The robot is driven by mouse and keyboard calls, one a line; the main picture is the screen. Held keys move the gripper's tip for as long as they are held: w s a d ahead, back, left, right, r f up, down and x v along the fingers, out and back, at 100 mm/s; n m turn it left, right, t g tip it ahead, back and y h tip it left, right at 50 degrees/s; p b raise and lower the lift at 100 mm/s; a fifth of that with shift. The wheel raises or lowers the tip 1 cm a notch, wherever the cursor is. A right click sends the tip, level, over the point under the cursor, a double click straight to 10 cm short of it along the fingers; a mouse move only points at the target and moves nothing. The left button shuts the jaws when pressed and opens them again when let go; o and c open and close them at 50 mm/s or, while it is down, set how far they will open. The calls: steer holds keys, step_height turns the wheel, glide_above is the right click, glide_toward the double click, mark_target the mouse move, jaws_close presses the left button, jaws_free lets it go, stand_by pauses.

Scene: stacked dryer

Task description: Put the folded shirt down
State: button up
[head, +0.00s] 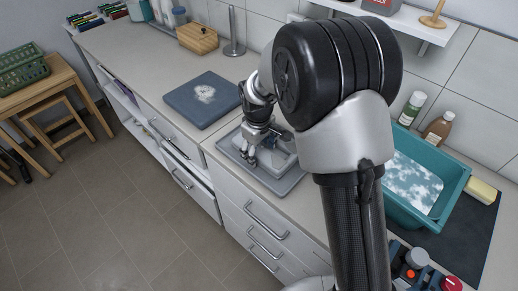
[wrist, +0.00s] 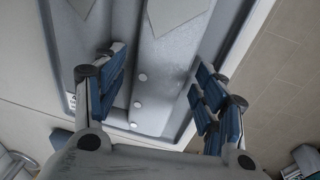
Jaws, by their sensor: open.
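A light grey folded shirt (head: 281,152) lies in a shallow grey tray (head: 272,183) on the counter, partly hidden by my arm in the head view. In the wrist view the shirt (wrist: 172,70) has a row of white buttons and fills much of the tray (wrist: 62,60). My gripper (head: 252,157) is low over the tray at the shirt. In the wrist view my gripper (wrist: 160,65) is open, with its blue-padded fingers apart over the shirt. Nothing is visibly clamped between them. Whether the fingertips touch the shirt cannot be told.
A dark blue square (head: 190,105) with a pale print lies left of the tray. A wooden box (head: 197,39) and metal stand (head: 234,45) are behind it. A teal basin (head: 451,185) of foamy water, bottles (head: 438,128) and a yellow sponge (head: 482,191) are at right.

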step_height(320, 180, up, 12)
steer(key=s+p, duration=0.2)
steer(key=p, duration=0.1)
steer(key=s+d+r+m+t, duration=0.2)
steer(key=s+d+r+m, duration=0.45)
steer(key=s+r, duration=0.65)
steer(key=s+d+m, duration=0.1)
steer(key=s+d, duration=0.1)
steer(key=s, duration=0.5)
steer(key=s+d+m, duration=0.1)
steer(key=s+d, duration=0.2)
steer(key=s, duration=0.5)
steer(key=shift+s+f+t, duration=0.2)
steer(key=shift+f+t, duration=0.1)
steer(key=shift+t, duration=0.1)
